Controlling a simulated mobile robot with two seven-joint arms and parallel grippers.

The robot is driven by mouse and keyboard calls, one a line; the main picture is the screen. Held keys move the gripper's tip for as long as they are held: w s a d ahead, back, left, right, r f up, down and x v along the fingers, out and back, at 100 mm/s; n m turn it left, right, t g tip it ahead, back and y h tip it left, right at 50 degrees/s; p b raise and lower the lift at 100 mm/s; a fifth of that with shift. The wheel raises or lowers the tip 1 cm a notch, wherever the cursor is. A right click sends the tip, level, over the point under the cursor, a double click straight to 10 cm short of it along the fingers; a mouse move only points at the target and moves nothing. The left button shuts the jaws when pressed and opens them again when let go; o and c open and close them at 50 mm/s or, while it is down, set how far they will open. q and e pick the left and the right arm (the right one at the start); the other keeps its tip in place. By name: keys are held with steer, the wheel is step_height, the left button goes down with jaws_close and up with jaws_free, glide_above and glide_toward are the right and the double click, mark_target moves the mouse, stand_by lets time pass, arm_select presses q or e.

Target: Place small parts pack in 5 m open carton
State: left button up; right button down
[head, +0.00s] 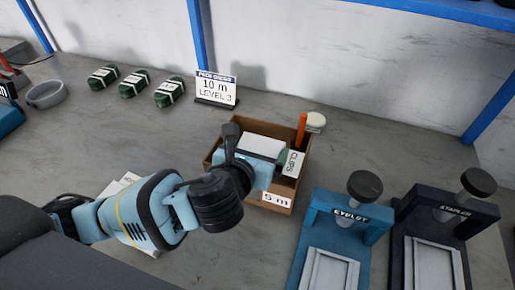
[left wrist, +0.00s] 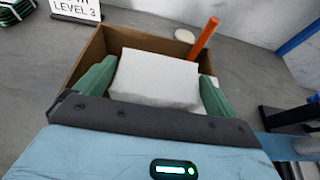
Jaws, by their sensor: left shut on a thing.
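The open brown carton (head: 299,187) labelled "5 m" stands on the bench in the middle of the head view; its left wall shows in the left wrist view (left wrist: 88,58). My left gripper (head: 263,150) is over the carton's opening. Its green fingers sit on both sides of a white pack (left wrist: 157,78), shut on it. The pack also shows in the head view (head: 266,143), within the carton's outline. Whether it touches the carton floor is hidden. My right gripper is not in view.
An orange stick-like thing (head: 301,130) rises at the carton's back right, near a pale round item (head: 316,122). Blue (head: 338,222) and dark (head: 446,222) presses stand right.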

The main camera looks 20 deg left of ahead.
arm_select(q)
steer(key=shift+f, duration=0.2)
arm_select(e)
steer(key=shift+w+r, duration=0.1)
arm_select(q)
steer(key=o, duration=0.7)
steer(key=shift+f, duration=0.1)
steer(key=shift+c, duration=0.2)
steer(key=shift+o, duration=0.2)
steer(key=shift+s+r, duration=0.2)
steer(key=shift+r, duration=0.15)
steer(key=p+v, duration=0.4)
steer(key=v, duration=0.7)
steer(key=shift+s+r, duration=0.2)
steer(key=shift+s, duration=0.05)
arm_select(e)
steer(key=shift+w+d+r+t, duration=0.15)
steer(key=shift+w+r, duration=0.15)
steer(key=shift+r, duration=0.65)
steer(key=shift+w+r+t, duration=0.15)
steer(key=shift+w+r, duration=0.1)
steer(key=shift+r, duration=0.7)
